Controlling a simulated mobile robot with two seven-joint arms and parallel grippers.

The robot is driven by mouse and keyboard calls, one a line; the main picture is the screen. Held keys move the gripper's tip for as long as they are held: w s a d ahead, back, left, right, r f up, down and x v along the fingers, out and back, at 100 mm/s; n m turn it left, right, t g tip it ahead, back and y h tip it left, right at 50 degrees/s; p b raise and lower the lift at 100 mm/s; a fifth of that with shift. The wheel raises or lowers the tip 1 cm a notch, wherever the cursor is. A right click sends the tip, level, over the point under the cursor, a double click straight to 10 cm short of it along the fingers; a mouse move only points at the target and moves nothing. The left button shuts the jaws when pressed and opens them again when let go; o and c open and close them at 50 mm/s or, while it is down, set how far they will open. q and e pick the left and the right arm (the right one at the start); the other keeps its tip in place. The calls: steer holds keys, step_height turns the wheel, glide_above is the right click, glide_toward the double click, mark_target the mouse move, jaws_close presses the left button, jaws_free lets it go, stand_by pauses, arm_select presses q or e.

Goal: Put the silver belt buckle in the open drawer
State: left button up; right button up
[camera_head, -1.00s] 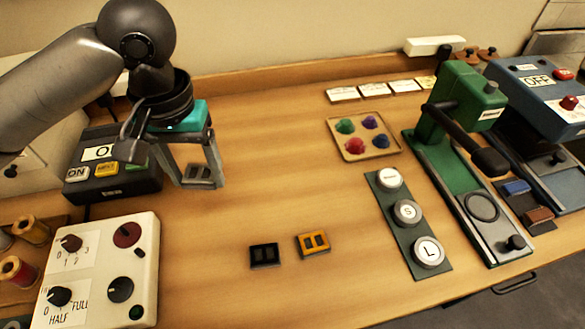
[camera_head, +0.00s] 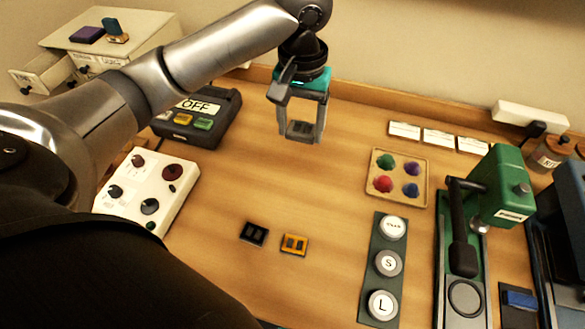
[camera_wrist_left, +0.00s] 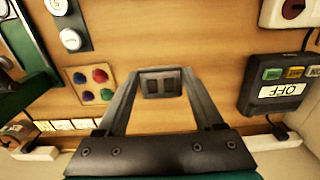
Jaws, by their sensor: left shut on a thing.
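The silver belt buckle (camera_head: 300,129) is a small grey frame held between the fingertips of my left gripper (camera_head: 301,134), above the back of the table. In the left wrist view the buckle (camera_wrist_left: 160,83) sits between both fingers. The open drawer (camera_head: 48,72) sticks out of the white cabinet (camera_head: 112,38) at the far left, well away from the gripper. The black buckle (camera_head: 254,234) and the yellow buckle (camera_head: 294,244) lie on the table. My right gripper is not in view.
A dark switch box (camera_head: 200,118) marked OFF and a cream knob panel (camera_head: 150,195) stand left of the gripper. A purple and a teal item sit on the cabinet top. A tray of coloured pieces (camera_head: 398,177), a button strip and a green press (camera_head: 500,188) are at the right.

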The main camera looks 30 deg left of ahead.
arm_select(q)
steer(key=b, duration=0.3)
glide_above(298, 193)
step_height(298, 193, down, 16)
steer(key=shift+d+r, duration=0.1)
steer(key=shift+r, duration=0.15)
step_height(298, 193, down, 4)
steer(key=shift+f+b, duration=0.2)
steer(key=shift+b, duration=0.35)
steer(key=shift+f, duration=0.1)
steer(key=o, duration=1.4)
steer(key=shift+c, duration=0.2)
